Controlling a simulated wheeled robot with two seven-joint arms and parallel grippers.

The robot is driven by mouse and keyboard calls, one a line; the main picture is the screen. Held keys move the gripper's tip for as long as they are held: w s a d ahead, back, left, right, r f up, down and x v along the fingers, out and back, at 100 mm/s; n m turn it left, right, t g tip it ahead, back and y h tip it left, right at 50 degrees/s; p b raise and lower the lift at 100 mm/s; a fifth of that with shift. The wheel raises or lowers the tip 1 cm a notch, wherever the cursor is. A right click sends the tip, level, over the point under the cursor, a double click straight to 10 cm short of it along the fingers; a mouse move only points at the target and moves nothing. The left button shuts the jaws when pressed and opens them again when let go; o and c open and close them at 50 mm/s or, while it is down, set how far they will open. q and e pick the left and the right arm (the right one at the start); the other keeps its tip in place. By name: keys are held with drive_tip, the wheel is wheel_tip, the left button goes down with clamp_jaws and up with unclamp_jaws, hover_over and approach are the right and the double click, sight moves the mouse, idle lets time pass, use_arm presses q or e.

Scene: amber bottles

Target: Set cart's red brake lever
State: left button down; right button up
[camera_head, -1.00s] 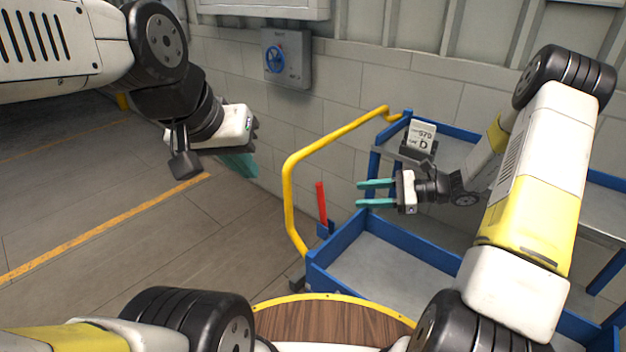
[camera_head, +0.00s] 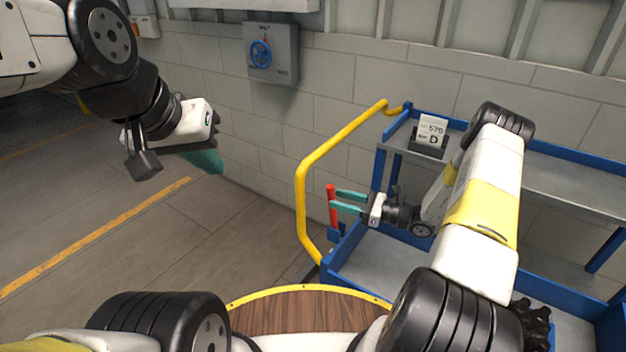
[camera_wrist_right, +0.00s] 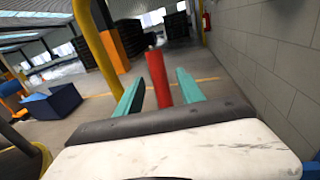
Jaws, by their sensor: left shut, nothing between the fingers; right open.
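The red brake lever (camera_head: 332,206) stands nearly upright at the near left corner of the blue cart (camera_head: 352,272), beside its yellow handle (camera_head: 301,205). My right gripper (camera_head: 348,201) is open, its teal fingers pointing left at the lever. In the right wrist view the lever (camera_wrist_right: 158,78) shows between the two fingers (camera_wrist_right: 160,92), with a gap on each side; the fingertips are close to it. My left gripper (camera_head: 208,160) is shut and empty, over the floor at the left, well away from the cart.
A sign (camera_head: 432,132) stands on the cart's upper shelf. A grey box with a blue wheel (camera_head: 261,54) is on the wall behind. A round wooden top with a yellow rim (camera_head: 305,310) is in front. The floor at the left is clear.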

drive_tip(key=x, duration=0.6)
drive_tip(key=shift+a, duration=0.3)
drive_tip(key=shift+w, duration=0.15)
clamp_jaws()
idle(1.0)
